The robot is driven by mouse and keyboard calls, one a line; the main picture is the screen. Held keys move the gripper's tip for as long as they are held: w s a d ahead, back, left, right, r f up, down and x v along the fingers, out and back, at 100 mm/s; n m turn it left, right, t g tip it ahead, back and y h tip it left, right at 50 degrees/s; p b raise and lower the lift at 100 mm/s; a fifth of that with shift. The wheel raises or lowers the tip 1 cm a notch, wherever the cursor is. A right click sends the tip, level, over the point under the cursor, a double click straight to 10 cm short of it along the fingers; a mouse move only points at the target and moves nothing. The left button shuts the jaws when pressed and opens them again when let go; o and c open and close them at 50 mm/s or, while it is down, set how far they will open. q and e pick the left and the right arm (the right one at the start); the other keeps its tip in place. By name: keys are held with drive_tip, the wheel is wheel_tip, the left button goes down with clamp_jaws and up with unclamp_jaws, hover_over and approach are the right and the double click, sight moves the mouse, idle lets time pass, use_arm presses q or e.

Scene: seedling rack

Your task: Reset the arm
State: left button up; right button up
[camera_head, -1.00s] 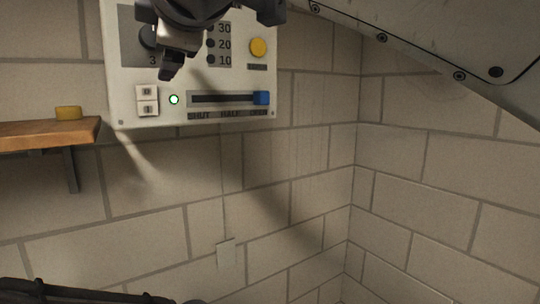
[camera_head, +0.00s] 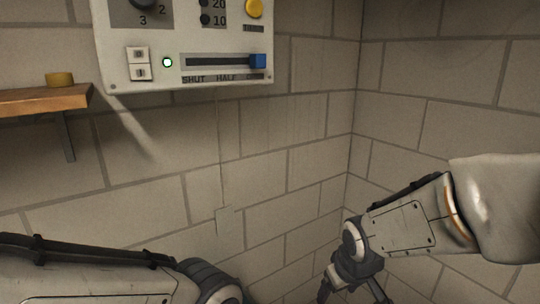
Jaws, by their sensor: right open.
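My right arm comes in from the right edge and bends down. Its gripper (camera_head: 352,296) hangs at the bottom, right of the middle, in front of the wall. Its dark fingers are apart with nothing seen between them, and the bottom edge cuts off part of them. My left arm shows at the bottom left, but its gripper is out of view. A white control panel (camera_head: 105,50) is on the wall at the top, well away from the right gripper. The panel's blue slider (camera_head: 258,61) stands at the right end of its slot, and a green light (camera_head: 167,62) is lit.
A small plate (camera_head: 224,220) is on the block wall below the panel. A wall corner lies right of the middle, with open space before it.

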drive_tip(key=s+d+f+m+g, duration=0.1)
drive_tip(key=s+d+f+m, duration=0.3)
drive_tip(key=s+f, duration=0.15)
drive_tip(key=s+a+f+n+g+b, duration=0.1)
drive_tip(key=s+a+f+n+b, duration=0.1)
drive_tip(key=s+a+b, duration=0.3)
drive_tip(key=s+a+f+n+g+b, duration=0.2)
drive_tip(key=s+a+n+b, duration=0.3)
drive_tip(key=s+a, duration=0.3)
drive_tip(key=shift+s+a+f+n+y+b, duration=0.3)
drive_tip(key=shift+s+f+y+b, duration=0.1)
drive_tip(key=shift+s+f+b, duration=0.35)
